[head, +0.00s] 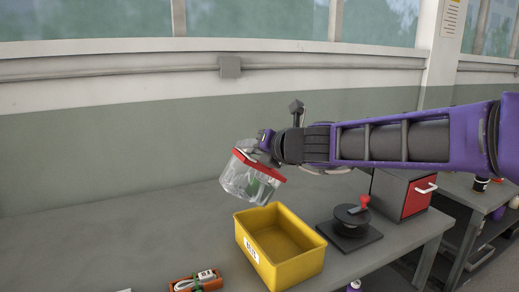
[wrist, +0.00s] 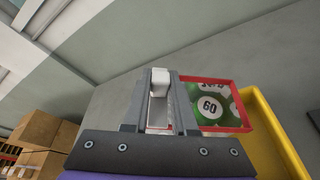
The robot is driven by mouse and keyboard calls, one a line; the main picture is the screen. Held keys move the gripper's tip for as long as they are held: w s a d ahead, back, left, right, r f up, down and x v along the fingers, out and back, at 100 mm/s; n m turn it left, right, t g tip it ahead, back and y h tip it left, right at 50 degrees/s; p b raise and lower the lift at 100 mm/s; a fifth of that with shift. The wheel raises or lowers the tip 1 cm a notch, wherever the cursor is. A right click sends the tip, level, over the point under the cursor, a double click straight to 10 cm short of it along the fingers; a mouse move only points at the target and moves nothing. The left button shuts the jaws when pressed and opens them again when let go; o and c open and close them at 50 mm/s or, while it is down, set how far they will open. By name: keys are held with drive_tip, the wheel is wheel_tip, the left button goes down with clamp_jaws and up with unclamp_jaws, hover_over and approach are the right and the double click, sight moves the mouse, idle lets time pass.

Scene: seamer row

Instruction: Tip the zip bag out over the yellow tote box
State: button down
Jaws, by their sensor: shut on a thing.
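My gripper (head: 264,143) is shut on the zip bag (head: 240,180), a clear container with a red rim, and holds it in the air. The bag is tilted, with its rim sloping down to the right. In the wrist view my gripper (wrist: 162,88) grips beside the red rim of the bag (wrist: 212,79). Green balls show inside, one marked 60. The yellow tote box (head: 298,268) stands on the bench, below and to the right of the bag in the head view. Its visible inside looks empty. Its yellow rim also shows in the wrist view (wrist: 277,132), beyond the bag.
A black stand with a red knob (head: 352,219) is right of the tote. A grey cabinet with a red drawer (head: 417,196) is behind it. A small orange tray (head: 196,283) lies at front left. Cardboard boxes (wrist: 38,140) show in the wrist view. The bench's left part is clear.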

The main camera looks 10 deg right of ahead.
sight(237, 171)
drive_tip(key=shift+s+a+f+n+h, duration=0.15)
drive_tip(key=shift+a+f+n+h, duration=0.25)
drive_tip(key=shift+a+f+n, duration=0.55)
drive_tip(key=f+n+h, duration=0.1)
drive_tip(key=a+f+n+h, duration=0.1)
drive_tip(key=f+n, duration=0.1)
drive_tip(key=shift+s+a+f, duration=0.15)
drive_tip(key=shift+f, duration=0.15)
